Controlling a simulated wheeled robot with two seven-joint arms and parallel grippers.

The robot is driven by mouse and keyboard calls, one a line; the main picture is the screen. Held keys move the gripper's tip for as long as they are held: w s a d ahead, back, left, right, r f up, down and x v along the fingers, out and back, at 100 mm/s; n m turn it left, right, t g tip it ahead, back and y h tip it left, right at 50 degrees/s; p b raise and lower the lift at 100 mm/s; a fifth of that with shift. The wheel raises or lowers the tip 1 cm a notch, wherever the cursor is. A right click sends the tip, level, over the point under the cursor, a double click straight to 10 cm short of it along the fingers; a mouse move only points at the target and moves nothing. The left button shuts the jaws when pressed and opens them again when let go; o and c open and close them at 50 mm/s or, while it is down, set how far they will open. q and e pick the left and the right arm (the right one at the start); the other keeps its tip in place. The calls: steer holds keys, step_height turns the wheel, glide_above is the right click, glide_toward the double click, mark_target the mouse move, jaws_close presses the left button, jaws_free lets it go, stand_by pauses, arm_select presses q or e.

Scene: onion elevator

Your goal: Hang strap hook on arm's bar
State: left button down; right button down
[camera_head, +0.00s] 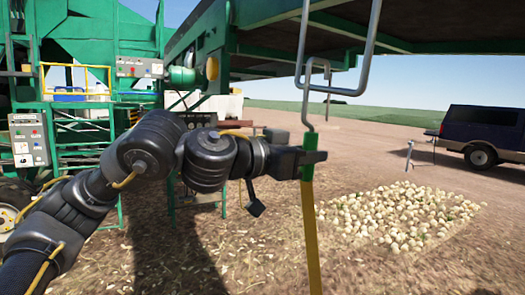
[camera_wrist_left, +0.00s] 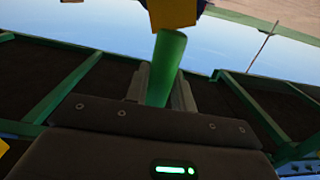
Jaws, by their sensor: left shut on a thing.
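My left gripper (camera_head: 312,157) is shut on the green grip (camera_head: 310,143) of the strap hook. A thin grey metal hook (camera_head: 306,105) rises from the grip, and a yellow strap (camera_head: 311,240) hangs below it. The bar (camera_head: 368,50) is a grey metal loop hanging down from above. The hook's upper bend overlaps the loop's lower rung in the picture; I cannot tell whether it rests on it or is apart. In the left wrist view the green grip (camera_wrist_left: 165,65) stands between the fingers, with a yellow piece (camera_wrist_left: 172,12) at its end. My right gripper is not in view.
A green machine frame (camera_head: 100,30) with control boxes (camera_head: 29,140) stands at the left. A dark green overhead structure (camera_head: 430,25) spans the top right. An onion pile (camera_head: 400,215) lies on the ground, and a dark blue van (camera_head: 485,135) is parked at the right.

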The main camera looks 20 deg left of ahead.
arm_select(q)
steer(key=shift+s+d+f+b, duration=0.15)
steer(key=shift+f+b, duration=0.35)
steer(key=shift+f, duration=0.9)
steer(key=c, duration=1.1)
jaws_free()
steer(key=shift+b, duration=0.3)
steer(key=w+a+b+v, duration=0.1)
steer(key=b+v, duration=0.3)
steer(key=v, duration=0.8)
steer(key=shift+s+a+t+b, duration=0.25)
steer(key=shift+a+t+b, duration=0.05)
steer(key=shift+b, duration=0.05)
